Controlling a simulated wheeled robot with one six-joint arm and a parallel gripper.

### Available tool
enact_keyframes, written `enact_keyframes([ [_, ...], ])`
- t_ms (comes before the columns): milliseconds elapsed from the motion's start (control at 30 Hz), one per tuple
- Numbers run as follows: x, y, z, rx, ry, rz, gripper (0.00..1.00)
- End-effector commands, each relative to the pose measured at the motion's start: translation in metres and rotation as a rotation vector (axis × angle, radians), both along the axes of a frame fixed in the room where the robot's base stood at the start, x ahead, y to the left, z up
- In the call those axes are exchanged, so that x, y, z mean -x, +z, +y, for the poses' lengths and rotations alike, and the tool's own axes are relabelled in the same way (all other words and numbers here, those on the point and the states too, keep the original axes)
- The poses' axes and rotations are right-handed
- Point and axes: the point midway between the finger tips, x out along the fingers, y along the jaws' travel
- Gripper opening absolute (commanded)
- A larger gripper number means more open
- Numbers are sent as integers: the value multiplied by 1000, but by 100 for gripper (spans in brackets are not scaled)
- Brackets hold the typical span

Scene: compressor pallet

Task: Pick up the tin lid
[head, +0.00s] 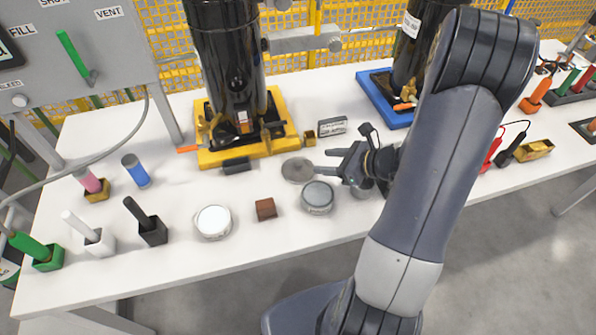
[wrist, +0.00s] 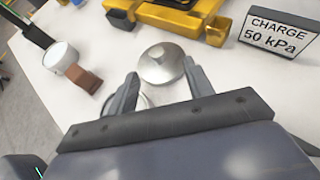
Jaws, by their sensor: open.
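The tin lid (head: 298,170) is a flat grey metal disc lying on the white table in front of the yellow pallet. In the wrist view the lid (wrist: 162,66) is shiny, with a small raised knob in its middle. My gripper (head: 321,173) is just right of the lid in the head view, pointing at it. In the wrist view my gripper (wrist: 162,70) is open and empty, with the lid in line with the gap at its fingertips. A round grey tin (head: 318,198) stands nearer the table's front edge; the gripper hides most of it in the wrist view.
A brown block (head: 265,209) and a white-topped round tin (head: 213,221) stand to the left. Behind are the yellow pallet (head: 277,151) with a black cylinder, a small brass block (head: 309,139) and a charge sign (head: 332,126). Bare table lies left of the lid.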

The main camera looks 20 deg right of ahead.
Motion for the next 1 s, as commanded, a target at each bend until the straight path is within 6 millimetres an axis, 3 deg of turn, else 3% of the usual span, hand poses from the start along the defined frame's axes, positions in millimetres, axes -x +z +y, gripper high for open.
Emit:
enact_keyframes([
  [633, -41, -39, 51, 3, 6, 1, 49],
  [1000, -47, -43, 56, 3, 3, 0, 48],
])
